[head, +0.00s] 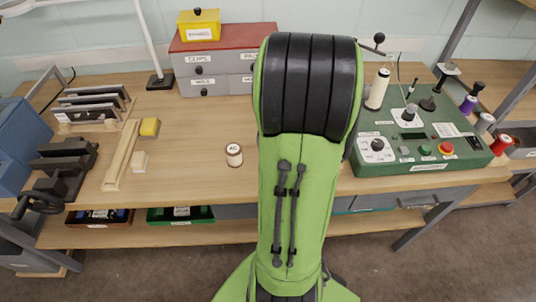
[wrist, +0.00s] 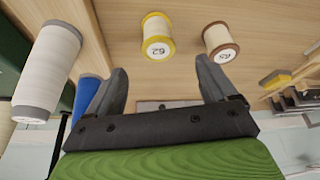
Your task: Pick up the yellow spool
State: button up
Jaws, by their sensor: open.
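The yellow spool (wrist: 157,38) has yellow rims, pale thread and a label on its facing end. It stands on the wooden bench, seen in the wrist view just beyond the gap between my fingertips. In the head view I cannot see it; my green arm covers that part of the bench. My gripper (wrist: 160,66) is open and empty, and its fingers appear apart from the spool. My gripper is also hidden in the head view.
A brown-rimmed spool (wrist: 220,42) stands beside the yellow one, also in the head view (head: 234,155). A large white cone (wrist: 46,68) and a blue spool (wrist: 86,95) are at left in the wrist view. A green control box (head: 420,165) and a drawer unit (head: 215,70) flank my arm.

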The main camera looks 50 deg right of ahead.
jog(key=b+x, duration=0.1)
jog(key=x, duration=0.5)
jog(key=shift+d, duration=0.2)
jog(key=b+x, duration=0.1)
jog(key=x, duration=0.4)
jog(key=shift+f, duration=0.3)
jog(key=shift+r, duration=0.1)
